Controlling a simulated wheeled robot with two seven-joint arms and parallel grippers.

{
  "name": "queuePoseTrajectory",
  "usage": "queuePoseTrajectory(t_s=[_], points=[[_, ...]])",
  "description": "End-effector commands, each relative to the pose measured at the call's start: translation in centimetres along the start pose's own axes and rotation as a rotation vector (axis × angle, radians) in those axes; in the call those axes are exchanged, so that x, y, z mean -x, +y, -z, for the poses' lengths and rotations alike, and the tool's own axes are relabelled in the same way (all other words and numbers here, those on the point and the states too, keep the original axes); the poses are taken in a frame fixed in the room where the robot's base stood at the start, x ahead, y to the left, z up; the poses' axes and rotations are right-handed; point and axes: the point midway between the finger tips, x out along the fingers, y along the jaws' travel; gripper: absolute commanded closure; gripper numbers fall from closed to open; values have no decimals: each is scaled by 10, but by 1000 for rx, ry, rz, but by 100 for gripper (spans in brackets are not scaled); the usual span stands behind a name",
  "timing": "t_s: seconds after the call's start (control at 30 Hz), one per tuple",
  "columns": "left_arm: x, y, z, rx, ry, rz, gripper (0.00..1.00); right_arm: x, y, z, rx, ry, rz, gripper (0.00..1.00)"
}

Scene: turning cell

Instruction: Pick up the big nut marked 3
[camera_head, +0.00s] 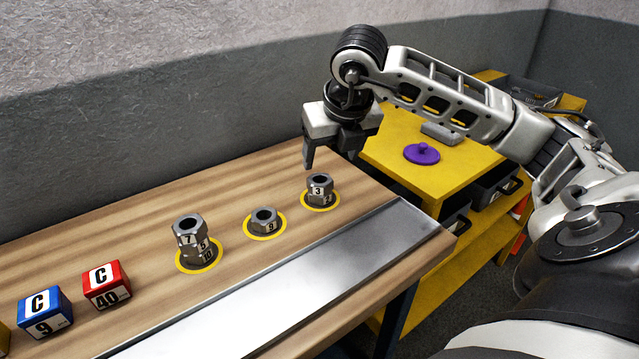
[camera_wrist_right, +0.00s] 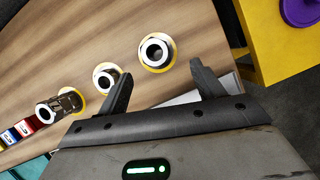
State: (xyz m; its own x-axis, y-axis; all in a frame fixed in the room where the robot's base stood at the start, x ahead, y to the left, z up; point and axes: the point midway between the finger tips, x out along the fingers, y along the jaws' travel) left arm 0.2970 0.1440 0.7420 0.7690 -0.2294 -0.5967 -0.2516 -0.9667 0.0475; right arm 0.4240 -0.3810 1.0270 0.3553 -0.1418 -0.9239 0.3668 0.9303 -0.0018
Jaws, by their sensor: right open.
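The big grey hex nut marked 3 (camera_head: 319,185) sits on top of another nut (camera_head: 321,199) inside the right-hand yellow ring on the wooden bench. In the right wrist view the nut marked 3 (camera_wrist_right: 156,51) shows from above, and its label is not readable there. My right gripper (camera_head: 329,160) is open and empty, above and behind this stack, with its fingers pointing down. In the right wrist view the fingertips (camera_wrist_right: 159,70) are apart, with the stack beyond them. My left gripper is in neither view.
A nut marked 9 (camera_head: 264,220) sits in the middle ring, and a taller nut stack (camera_head: 190,243) stands in the left ring. A red block (camera_head: 107,286) and blue block (camera_head: 44,312) are at left. A metal strip (camera_head: 290,283) lines the front. A yellow cabinet (camera_head: 400,153) stands at right.

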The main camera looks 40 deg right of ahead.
Motion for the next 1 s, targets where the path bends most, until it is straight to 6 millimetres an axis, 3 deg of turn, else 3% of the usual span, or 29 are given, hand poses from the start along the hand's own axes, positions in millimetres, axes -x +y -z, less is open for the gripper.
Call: queuePoseTrajectory(t_s=[0.33, 0.6, 0.87, 0.9, 1.0], points=[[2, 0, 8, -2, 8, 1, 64, -31, 4, -1, 1, 4, -3, 33], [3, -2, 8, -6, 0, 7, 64, -68, 8, -3, 1, 1, -3, 33], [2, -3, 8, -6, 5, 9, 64, -73, 8, -3, 2, 0, -2, 33], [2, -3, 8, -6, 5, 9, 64, -73, 8, -3, 2, 0, -2, 36], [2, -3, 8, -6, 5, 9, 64, -72, 8, -3, 2, 0, -2, 63]])
